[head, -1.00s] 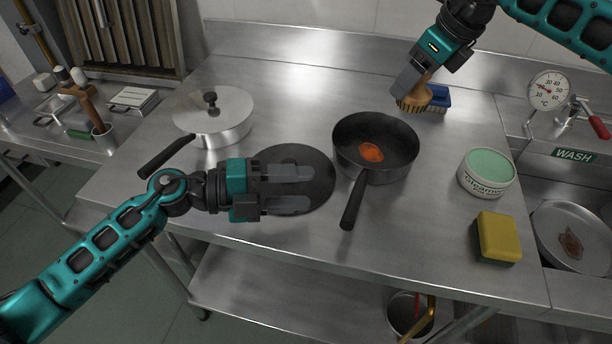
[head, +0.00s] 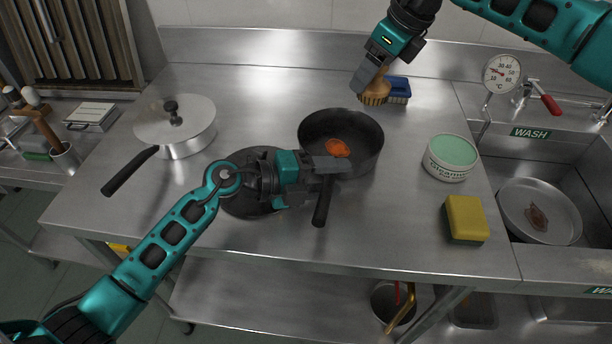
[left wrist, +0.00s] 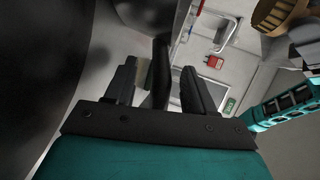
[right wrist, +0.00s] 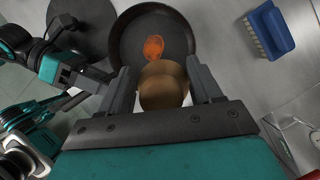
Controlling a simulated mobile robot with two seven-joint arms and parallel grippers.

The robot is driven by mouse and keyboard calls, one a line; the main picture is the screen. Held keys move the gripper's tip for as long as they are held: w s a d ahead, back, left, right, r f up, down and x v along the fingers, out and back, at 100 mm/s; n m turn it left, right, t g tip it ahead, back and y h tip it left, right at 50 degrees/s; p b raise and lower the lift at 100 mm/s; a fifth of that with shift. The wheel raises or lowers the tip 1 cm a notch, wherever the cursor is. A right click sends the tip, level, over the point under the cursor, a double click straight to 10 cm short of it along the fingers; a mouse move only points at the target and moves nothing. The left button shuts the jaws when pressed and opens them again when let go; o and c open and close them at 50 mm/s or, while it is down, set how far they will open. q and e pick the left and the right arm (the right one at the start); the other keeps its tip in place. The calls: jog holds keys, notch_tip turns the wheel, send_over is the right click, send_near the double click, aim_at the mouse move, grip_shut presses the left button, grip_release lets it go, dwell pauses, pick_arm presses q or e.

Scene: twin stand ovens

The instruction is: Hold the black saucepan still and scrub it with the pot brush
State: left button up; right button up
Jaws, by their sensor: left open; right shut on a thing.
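The black saucepan (head: 366,158) stands on the steel table with an orange-red stain inside; its handle (head: 322,205) points toward the front. My left gripper (head: 338,180) is open around or just above the handle; in the left wrist view the handle (left wrist: 159,75) lies between the open fingers. Whether they touch it I cannot tell. My right gripper (head: 366,80) is shut on the wooden pot brush (head: 376,95), held behind and right of the pan. In the right wrist view the brush (right wrist: 162,86) sits between the fingers, and the pan (right wrist: 184,45) shows beyond it.
A lidded steel pot (head: 190,143) stands at the left, and a black round plate (head: 240,205) lies under my left arm. A blue brush (head: 399,90), a cleanser tub (head: 450,158) and a yellow sponge (head: 466,218) are at the right, beside the sink (head: 510,170).

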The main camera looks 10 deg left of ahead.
pick_arm(q)
jog(key=shift+x, duration=0.8)
jog(key=shift+c, duration=0.2)
grip_shut()
